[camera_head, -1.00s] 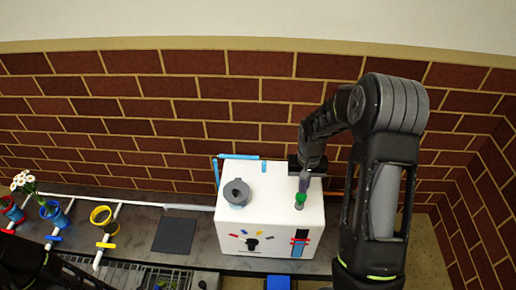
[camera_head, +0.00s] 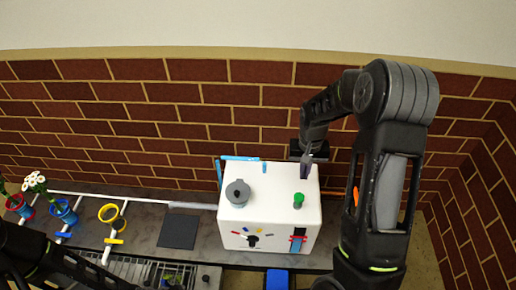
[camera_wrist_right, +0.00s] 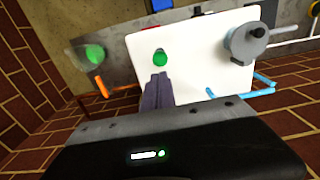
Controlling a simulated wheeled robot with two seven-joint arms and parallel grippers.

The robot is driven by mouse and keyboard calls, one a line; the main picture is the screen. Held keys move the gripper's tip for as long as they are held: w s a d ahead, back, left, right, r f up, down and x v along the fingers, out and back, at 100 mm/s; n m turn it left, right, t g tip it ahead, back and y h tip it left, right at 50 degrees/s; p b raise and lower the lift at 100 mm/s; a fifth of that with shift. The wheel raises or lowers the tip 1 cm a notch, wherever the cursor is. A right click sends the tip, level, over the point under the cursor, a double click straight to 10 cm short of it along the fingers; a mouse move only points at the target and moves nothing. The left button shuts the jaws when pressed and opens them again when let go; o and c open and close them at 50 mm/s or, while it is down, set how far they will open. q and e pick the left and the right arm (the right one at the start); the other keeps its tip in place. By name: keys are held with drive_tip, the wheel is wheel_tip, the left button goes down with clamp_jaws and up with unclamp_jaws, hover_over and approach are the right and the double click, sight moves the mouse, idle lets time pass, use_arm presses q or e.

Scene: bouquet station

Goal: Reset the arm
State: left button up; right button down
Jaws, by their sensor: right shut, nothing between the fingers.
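My right gripper (camera_head: 306,167) is shut and empty. It hangs above the back right part of the white box (camera_head: 270,222), behind and apart from the green button (camera_head: 298,200) on its top. In the right wrist view the closed fingers (camera_wrist_right: 157,82) point toward the green button (camera_wrist_right: 160,59), with the white box (camera_wrist_right: 200,60) behind them. Dark parts of my left arm show at the lower left of the head view; its gripper cannot be made out.
A grey round knob (camera_head: 238,192) sits on the box's top left. Blue bars (camera_head: 240,158) run behind the box. A dark square pad (camera_head: 178,232), coloured ring holders (camera_head: 108,213) and white flowers (camera_head: 34,180) are on the left. A brick wall (camera_head: 200,110) rises behind.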

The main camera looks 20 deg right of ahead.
drive_tip(key=a+f+n+t+y+p, duration=0.25)
drive_tip(key=a+f+p, duration=0.2)
drive_tip(key=a, duration=1.05)
drive_tip(key=s+a+n+g+y+p, duration=0.1)
drive_tip(key=s+a+p, duration=0.6)
drive_tip(key=s+a, duration=0.9)
drive_tip(key=shift+s+a+r+g+y, duration=0.2)
drive_tip(key=shift+s+r+g+y, duration=0.2)
drive_tip(key=shift+s, duration=0.6)
drive_tip(key=shift+n, duration=0.25)
